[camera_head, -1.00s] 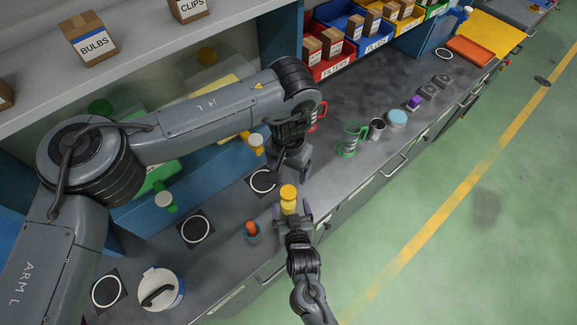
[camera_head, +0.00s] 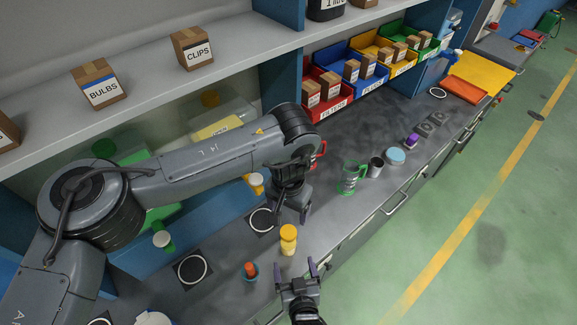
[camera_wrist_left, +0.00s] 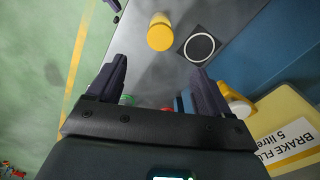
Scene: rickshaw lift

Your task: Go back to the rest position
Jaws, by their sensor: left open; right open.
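My left gripper (camera_head: 291,212) hangs over the bench, pointing down, near a round white-ringed pad (camera_head: 263,220). In the left wrist view its two fingers (camera_wrist_left: 155,85) stand wide apart with nothing between them. My right gripper (camera_head: 312,268) is at the bench's front edge, fingers apart and empty. A yellow bottle (camera_head: 288,240) stands upright on the bench just beyond the right gripper, apart from its fingers. The bottle also shows in the left wrist view (camera_wrist_left: 160,33), beyond the fingers.
A green-framed jar (camera_head: 351,178), a metal cup (camera_head: 375,167) and a blue-lidded tub (camera_head: 396,157) stand to the right. The shelf (camera_head: 150,92) overhangs behind. The floor in front is clear.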

